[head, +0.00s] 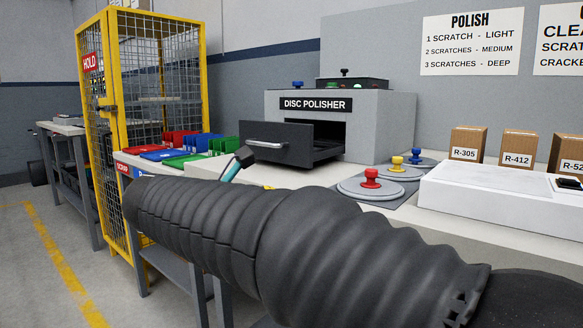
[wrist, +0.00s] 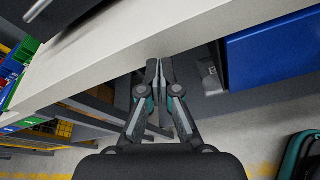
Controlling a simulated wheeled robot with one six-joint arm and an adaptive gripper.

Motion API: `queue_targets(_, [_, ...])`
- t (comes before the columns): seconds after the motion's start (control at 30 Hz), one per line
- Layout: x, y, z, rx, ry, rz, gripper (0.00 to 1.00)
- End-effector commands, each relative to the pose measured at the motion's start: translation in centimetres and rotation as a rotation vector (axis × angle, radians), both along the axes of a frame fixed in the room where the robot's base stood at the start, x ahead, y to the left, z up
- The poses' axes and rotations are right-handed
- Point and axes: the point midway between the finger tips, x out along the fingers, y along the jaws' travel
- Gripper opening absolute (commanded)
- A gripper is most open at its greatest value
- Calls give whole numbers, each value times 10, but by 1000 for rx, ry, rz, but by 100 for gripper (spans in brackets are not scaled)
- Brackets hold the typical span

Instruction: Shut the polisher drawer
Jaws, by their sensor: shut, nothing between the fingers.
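The polisher drawer (head: 290,144) stands open, sticking out of the front of the grey disc polisher (head: 374,119). It has a dark front with a silver bar handle (head: 266,144). My gripper (wrist: 158,66) is shut and empty in the wrist view, its fingertips overlapping the edge of the pale worktop. In the head view, my dark ribbed arm sleeve crosses the foreground and hides most of what lies beyond it. A teal and black piece (head: 237,164) shows above the sleeve, left of the drawer; I cannot tell if it is part of my gripper.
Red, blue and green trays (head: 187,158) lie left of the drawer. A yellow mesh cage (head: 150,75) stands farther left. Red, yellow and blue knobbed discs (head: 371,189) sit right of the polisher. A white box (head: 492,188) and cardboard boxes (head: 468,143) stand at the right.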

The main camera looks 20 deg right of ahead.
Motion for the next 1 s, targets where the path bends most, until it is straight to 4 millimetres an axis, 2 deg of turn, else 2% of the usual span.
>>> queue_targets(0.03, [8,11,12,-112,17,20,0])
queue_targets(0.13, [9,10,44,-290,72,18,0])
queue_targets(0.3, [6,11,71,-458,142,-2,0])
queue_targets(0.47, [9,5,78,-501,162,-11,0])
queue_targets(0.57, [15,-5,77,-500,162,-13,0])
queue_targets(1.0, [62,-70,76,-498,163,-13,0])
